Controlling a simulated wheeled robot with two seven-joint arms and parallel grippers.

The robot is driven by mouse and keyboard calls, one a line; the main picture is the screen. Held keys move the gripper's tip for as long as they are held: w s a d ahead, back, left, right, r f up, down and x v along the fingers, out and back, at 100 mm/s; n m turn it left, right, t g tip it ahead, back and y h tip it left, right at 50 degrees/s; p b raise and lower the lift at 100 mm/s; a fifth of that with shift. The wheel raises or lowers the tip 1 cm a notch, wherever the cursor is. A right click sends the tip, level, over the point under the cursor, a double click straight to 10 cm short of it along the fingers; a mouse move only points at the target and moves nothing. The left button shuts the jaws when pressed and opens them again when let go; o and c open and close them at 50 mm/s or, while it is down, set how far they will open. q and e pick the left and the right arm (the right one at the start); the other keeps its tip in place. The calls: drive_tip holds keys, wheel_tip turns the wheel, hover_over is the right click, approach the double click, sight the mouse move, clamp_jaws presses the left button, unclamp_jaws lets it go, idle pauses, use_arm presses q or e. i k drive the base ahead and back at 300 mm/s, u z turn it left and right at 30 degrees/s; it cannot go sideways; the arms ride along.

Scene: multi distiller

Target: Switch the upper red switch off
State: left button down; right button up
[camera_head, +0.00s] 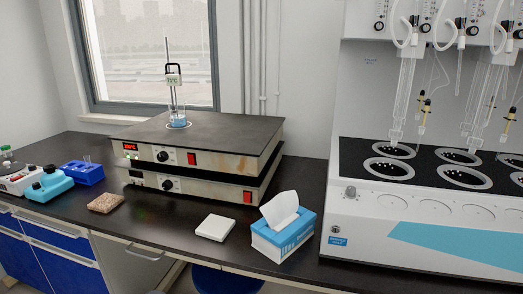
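Two stacked hot plates stand on the black bench. The upper hot plate (225,160) has a dark flat top, a lit red display (130,147), a black knob (163,157) and the upper red switch (192,159) on its front face. The lower unit (205,191) has its own black knob (168,185) and a lower red switch (248,197) farther right. The lower display looks dark. The switch's rocker position is too small to tell. Neither of my grippers shows in the head view.
A beaker (178,117) with a thermometer stands on the upper plate. A white block (215,227), a tissue box (284,232) and a brown pad (105,202) lie in front. A distiller (440,225) fills the right. Blue racks (82,173) stand left.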

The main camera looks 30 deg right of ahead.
sight(191, 159)
drive_tip(key=z, duration=0.45)
drive_tip(key=i, duration=0.4)
drive_tip(key=z, duration=0.35)
